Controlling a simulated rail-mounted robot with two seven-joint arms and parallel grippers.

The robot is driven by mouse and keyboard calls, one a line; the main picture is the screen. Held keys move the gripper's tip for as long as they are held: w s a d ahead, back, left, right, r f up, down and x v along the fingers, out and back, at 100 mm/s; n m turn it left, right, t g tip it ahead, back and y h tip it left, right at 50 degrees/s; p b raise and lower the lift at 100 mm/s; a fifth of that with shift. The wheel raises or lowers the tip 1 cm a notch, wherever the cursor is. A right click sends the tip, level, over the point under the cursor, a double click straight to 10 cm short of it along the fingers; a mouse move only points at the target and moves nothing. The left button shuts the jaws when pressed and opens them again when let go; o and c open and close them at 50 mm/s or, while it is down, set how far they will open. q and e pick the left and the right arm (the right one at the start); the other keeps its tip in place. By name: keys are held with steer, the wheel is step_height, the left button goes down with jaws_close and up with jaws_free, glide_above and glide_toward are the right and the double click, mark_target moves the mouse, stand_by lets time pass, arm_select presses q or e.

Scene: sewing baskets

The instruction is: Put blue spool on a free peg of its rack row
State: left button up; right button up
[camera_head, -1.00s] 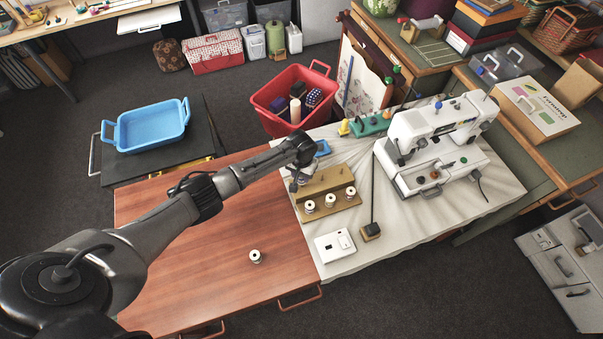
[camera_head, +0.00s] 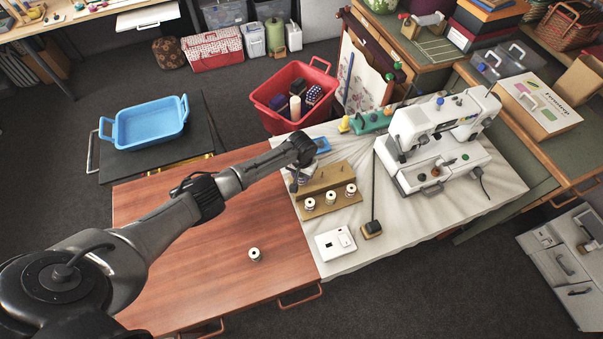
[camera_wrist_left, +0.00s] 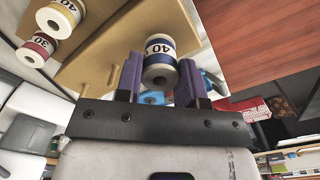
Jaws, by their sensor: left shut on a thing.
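My left gripper (camera_wrist_left: 160,82) has purple fingers shut on a spool with a blue band (camera_wrist_left: 160,58) marked 40. In the head view the left gripper (camera_head: 297,180) is at the left end of the wooden spool rack (camera_head: 322,181), and the held spool is hidden there. The wrist view shows the rack board (camera_wrist_left: 110,45) beside the held spool. Bare pegs stick out of it near the gripper. A yellow-banded spool (camera_wrist_left: 59,17) and a red-banded spool (camera_wrist_left: 37,48) sit on it farther left. I cannot tell whether the blue spool touches a peg. My right gripper is not in view.
A loose spool (camera_head: 254,254) stands on the reddish wooden table (camera_head: 215,270). A white box (camera_head: 335,243) and a dark rod on a small base (camera_head: 371,229) are near the rack's front. A sewing machine (camera_head: 435,140) stands to the right.

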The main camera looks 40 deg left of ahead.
arm_select(q)
steer(key=shift+f+b, duration=0.4)
steer(key=shift+f, duration=0.35)
steer(key=o, duration=1.2)
steer(key=shift+c, duration=0.2)
steer(key=shift+r, duration=0.1)
step_height(320, 180, up, 14)
